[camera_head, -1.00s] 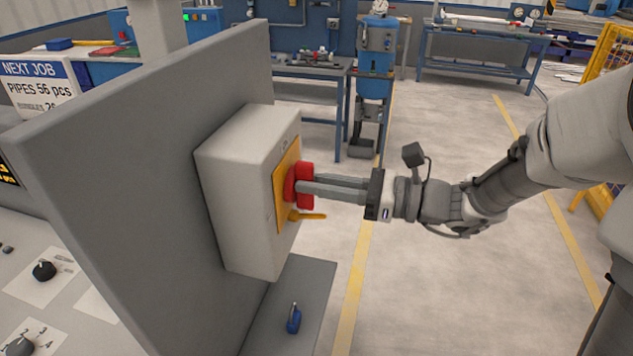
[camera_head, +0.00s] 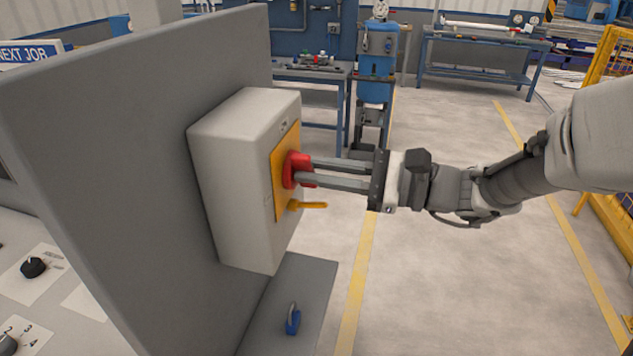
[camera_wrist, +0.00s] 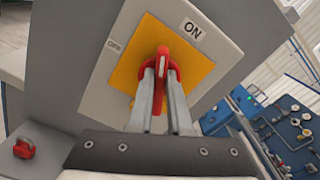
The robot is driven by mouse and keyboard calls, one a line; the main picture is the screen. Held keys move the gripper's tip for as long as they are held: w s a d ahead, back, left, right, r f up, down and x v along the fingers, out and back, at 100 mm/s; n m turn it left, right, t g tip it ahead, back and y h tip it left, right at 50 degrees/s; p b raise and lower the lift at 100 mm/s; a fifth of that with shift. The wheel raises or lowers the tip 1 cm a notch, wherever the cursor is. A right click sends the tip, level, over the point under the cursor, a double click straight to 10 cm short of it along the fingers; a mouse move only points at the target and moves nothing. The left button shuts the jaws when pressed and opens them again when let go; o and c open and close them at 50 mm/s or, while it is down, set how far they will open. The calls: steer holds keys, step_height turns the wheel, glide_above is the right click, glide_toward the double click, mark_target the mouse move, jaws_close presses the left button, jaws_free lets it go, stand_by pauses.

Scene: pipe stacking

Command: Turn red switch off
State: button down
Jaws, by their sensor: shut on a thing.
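The red switch handle (camera_head: 296,169) sits on a yellow plate (camera_head: 282,195) on the front of a light grey switch box (camera_head: 235,180). In the wrist view the red handle (camera_wrist: 162,70) stands between my two fingers, with the ON label (camera_wrist: 192,30) at its upper right and the OFF label (camera_wrist: 113,47) at its upper left. The handle looks turned to a place between the two labels. My gripper (camera_head: 305,171) is shut on the handle, one finger on each side. The fingers hide part of the handle.
The box is fixed to an upright grey panel (camera_head: 110,150). An orange-yellow lever (camera_head: 307,205) sticks out below the handle. A blue padlock (camera_head: 292,320) lies on the grey base. A red padlock-like thing (camera_wrist: 26,148) shows in the wrist view. The floor to the right is open.

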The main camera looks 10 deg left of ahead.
steer(key=n+b, duration=0.4)
steer(key=b, duration=0.1)
steer(key=n+b, duration=0.4)
steer(key=b, duration=0.1)
steer(key=f+n+b, duration=0.1)
steer(key=n+b, duration=0.3)
steer(key=b, duration=0.1)
steer(key=shift+s, duration=0.25)
steer(key=shift+b, duration=0.3)
steer(key=c, duration=0.8)
jaws_free()
steer(key=shift+r, duration=0.1)
steer(key=shift+c, duration=0.2)
steer(key=shift+d, duration=0.1)
